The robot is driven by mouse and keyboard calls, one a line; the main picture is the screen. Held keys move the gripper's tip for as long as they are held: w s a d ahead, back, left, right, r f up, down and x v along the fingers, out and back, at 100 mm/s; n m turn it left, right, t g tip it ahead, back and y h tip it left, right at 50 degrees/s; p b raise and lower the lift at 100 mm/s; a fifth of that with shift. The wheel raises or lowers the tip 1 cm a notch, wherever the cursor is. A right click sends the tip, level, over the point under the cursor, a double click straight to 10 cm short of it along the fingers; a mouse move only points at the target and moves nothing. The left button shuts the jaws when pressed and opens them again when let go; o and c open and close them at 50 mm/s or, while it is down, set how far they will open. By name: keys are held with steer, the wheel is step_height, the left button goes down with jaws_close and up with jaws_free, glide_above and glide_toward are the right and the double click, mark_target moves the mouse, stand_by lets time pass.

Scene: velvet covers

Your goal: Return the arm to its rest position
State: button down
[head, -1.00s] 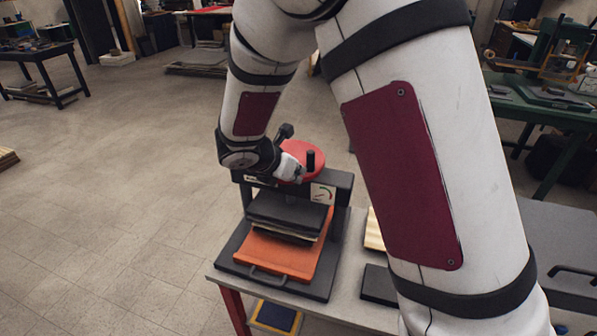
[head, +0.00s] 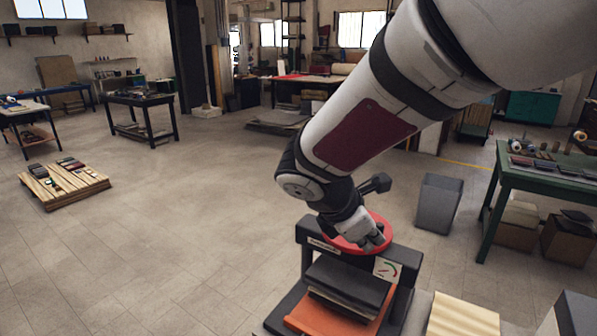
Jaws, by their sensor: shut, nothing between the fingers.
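My arm reaches down from the upper right of the head view, white with dark bands and a maroon panel. My gripper (head: 372,236) is at the red wheel (head: 344,243) on top of a black press (head: 308,262). The gripper's fingers are together with nothing between them. It overlaps the wheel in the picture; I cannot tell whether it touches. Under the press's top lies a dark block (head: 350,281) over an orange board (head: 322,320). The gripper hides part of the wheel.
A pale wooden board (head: 462,316) lies right of the press. A grey block (head: 438,203) stands on the floor beyond. A green table (head: 548,172) is at right. A low pallet with small items (head: 66,190) lies left. The floor at left centre is open.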

steer(key=s+d+r+m+y, duration=0.1)
steer(key=s+r+m+y, duration=0.2)
steer(key=s+m, duration=0.7)
steer(key=s+d+r+m+t+y, duration=0.1)
steer(key=s+r+m+y, duration=0.2)
steer(key=s+m, duration=0.7)
steer(key=shift+d+r+m+y, duration=0.3)
steer(key=shift+d+r, duration=0.1)
steer(key=shift+r, duration=0.45)
steer(key=c, duration=2.4)
jaws_free()
